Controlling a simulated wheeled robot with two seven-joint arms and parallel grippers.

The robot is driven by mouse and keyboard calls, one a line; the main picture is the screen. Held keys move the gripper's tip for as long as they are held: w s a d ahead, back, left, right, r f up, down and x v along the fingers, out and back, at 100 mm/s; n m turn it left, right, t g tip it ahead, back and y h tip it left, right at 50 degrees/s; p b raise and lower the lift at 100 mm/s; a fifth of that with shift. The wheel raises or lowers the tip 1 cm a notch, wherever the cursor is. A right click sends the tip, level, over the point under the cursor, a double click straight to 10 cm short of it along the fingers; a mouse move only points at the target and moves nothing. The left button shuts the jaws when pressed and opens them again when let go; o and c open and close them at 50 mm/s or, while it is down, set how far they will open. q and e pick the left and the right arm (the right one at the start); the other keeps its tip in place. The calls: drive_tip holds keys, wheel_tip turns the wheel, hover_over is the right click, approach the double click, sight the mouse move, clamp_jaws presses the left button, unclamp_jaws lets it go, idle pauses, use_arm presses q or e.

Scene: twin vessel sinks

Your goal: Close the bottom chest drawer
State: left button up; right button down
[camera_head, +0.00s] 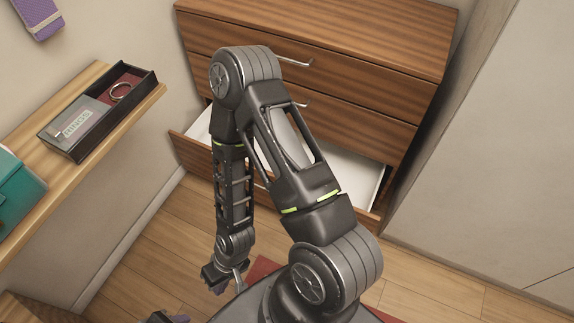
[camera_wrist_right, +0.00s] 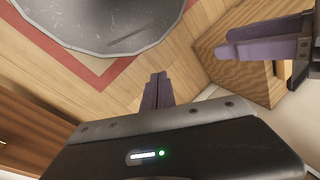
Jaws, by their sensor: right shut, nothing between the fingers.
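The wooden chest (camera_head: 400,95) stands at the back in the head view. Its bottom drawer (camera_head: 356,178) is pulled out, and its pale inside shows on both sides of my right arm. The arm hides the middle of the drawer and much of its front. My right gripper (camera_head: 232,283) hangs low in front of the drawer, apart from it. In the right wrist view its purple fingers (camera_wrist_right: 156,90) are together and empty. My left gripper is barely in at the bottom edge of the head view; its purple fingers (camera_wrist_right: 265,40) show at the right of the wrist view, their gap unclear.
The upper drawers are shut, and thin metal handles (camera_head: 295,62) stick out. A wooden shelf (camera_head: 135,105) on the left holds a dark tray (camera_head: 88,128) and a teal object (camera_head: 15,195). A pale wall or panel (camera_head: 480,150) stands close on the right. Wooden floor (camera_head: 165,235) is clear at front left.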

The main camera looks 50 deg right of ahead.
use_arm(q)
drive_tip(key=shift+d, duration=0.4)
use_arm(e)
drive_tip(key=shift+d, duration=0.4)
use_arm(q)
drive_tip(key=shift+o, duration=0.3)
